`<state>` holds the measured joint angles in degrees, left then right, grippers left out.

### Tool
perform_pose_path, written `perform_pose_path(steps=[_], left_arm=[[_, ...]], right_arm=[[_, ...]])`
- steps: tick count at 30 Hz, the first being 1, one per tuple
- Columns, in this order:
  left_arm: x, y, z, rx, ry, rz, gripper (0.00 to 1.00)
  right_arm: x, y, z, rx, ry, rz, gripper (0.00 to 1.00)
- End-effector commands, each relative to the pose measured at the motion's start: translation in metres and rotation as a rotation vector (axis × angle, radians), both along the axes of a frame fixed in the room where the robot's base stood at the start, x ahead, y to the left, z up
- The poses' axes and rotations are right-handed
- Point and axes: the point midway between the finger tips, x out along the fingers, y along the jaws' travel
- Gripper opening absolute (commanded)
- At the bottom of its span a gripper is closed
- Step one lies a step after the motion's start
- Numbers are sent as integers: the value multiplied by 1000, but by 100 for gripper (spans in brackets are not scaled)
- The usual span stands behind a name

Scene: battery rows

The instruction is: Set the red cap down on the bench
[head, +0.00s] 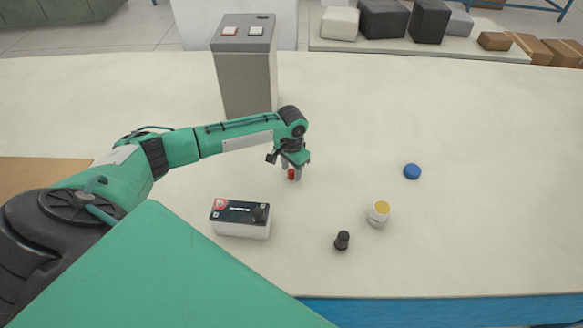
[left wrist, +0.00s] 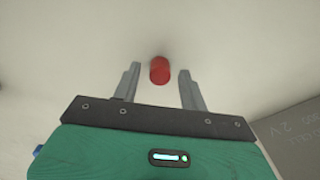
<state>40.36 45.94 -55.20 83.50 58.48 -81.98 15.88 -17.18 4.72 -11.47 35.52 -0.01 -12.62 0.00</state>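The small red cap (head: 292,174) is at the bench surface (head: 470,240), below my left gripper (head: 291,168) in the head view. In the left wrist view the cap (left wrist: 160,70) sits between the two grey fingers of my left gripper (left wrist: 160,82). A gap shows on each side of it, so the fingers are open and not closed on it. The cap appears to rest on the pale bench top. My right gripper is not in view.
A battery (head: 241,228) stands front left of the cap. A black knob-like piece (head: 342,240), a white jar with a yellow top (head: 378,219) and a blue disc (head: 412,171) lie to the right. A grey box with buttons (head: 246,80) stands behind. The far right bench is clear.

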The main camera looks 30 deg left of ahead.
Motion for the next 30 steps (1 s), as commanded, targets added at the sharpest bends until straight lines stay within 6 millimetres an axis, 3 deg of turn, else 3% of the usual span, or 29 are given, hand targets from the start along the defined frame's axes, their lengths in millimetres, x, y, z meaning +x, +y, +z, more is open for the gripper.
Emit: perform_pose_path(steps=[10,24,30], left_arm=[[0,0,12,0,-1,0,43],[1,0,105,-1,-3,0,43],[0,0,121,-1,-1,0,43]], right_arm=[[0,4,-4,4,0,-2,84],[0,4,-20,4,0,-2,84],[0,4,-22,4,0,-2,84]])
